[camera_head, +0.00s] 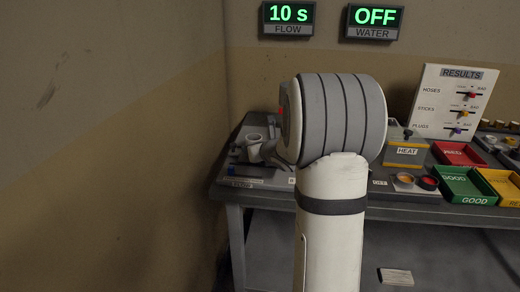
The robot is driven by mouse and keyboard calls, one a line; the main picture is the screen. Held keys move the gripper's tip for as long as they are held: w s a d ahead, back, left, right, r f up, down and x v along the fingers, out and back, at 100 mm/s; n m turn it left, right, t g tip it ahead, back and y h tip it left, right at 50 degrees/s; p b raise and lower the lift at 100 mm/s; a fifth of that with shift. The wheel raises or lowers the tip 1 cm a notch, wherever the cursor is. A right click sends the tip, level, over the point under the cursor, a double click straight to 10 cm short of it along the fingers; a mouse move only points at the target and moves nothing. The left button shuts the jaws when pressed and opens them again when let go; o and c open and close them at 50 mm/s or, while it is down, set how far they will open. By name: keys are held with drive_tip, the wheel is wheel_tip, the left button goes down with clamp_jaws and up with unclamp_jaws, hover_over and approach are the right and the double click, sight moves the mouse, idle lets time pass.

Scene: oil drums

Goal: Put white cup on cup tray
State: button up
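My own thick arm link fills the middle of the view and hides much of the table behind it. A pale grey-white cup-like shape (262,150) shows just left of the arm, near the back left end of the table. It sits at or above a dark grey tray-like fixture (240,156); I cannot tell whether they touch. It is small and partly covered, so I cannot be sure it is the white cup. My gripper does not show and is likely behind the arm link. Whether it holds anything is hidden.
The grey table (420,207) runs right from the wall corner.

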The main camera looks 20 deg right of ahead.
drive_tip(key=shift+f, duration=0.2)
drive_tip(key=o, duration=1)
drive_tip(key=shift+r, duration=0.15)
